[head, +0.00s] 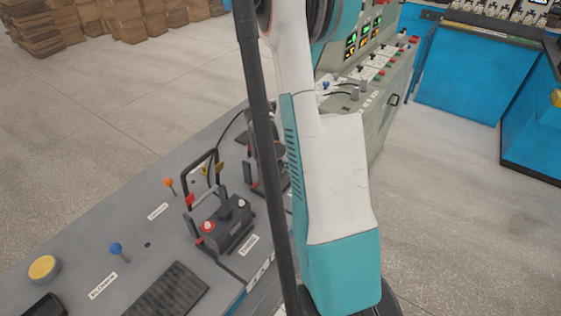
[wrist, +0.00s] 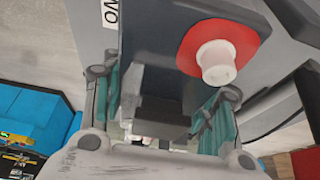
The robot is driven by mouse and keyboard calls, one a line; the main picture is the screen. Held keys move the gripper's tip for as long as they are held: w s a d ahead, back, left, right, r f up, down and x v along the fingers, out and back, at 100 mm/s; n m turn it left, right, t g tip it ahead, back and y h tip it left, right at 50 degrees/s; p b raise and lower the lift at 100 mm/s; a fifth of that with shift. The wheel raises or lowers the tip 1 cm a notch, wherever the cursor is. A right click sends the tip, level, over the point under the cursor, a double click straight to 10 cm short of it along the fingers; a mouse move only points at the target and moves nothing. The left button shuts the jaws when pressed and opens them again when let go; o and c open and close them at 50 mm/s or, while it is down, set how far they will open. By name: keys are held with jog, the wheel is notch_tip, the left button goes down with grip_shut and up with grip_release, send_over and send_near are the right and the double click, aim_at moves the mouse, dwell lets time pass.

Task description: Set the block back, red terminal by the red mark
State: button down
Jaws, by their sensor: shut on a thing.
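In the wrist view my gripper (wrist: 165,107) is shut on the grey upright grip of a dark block (wrist: 225,22). The block has a white terminal post on a red ring (wrist: 216,62), to the right of the jaws. Its other terminal is not clear. The arm and a dark post hide my gripper in the head view. There, a dark block (head: 228,227) with a red terminal (head: 208,226) and a pale one stands on the grey console. Small red pieces (head: 189,200) show beside it. I cannot tell which is the red mark, or whether the held block touches the console.
The grey console (head: 140,235) carries an orange knob (head: 168,182), a blue knob (head: 115,248), a yellow button (head: 43,268) and a black frame (head: 205,170). A control cabinet (head: 385,85) stands behind the arm. Floor is open at right, before blue cabinets (head: 460,85).

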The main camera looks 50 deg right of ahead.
jog(key=shift+f+b, duration=0.55)
jog(key=shift+f, duration=0.95)
jog(key=shift+f, duration=0.15)
jog(key=c, duration=0.9)
grip_release()
jog(key=p+v, duration=0.1)
jog(key=v, duration=0.2)
jog(key=a, duration=0.4)
jog(key=a+p, duration=0.1)
jog(key=a, duration=0.3)
jog(key=s+a, duration=0.1)
jog(key=a, duration=0.3)
jog(key=shift+p, duration=0.4)
jog(key=o, duration=0.9)
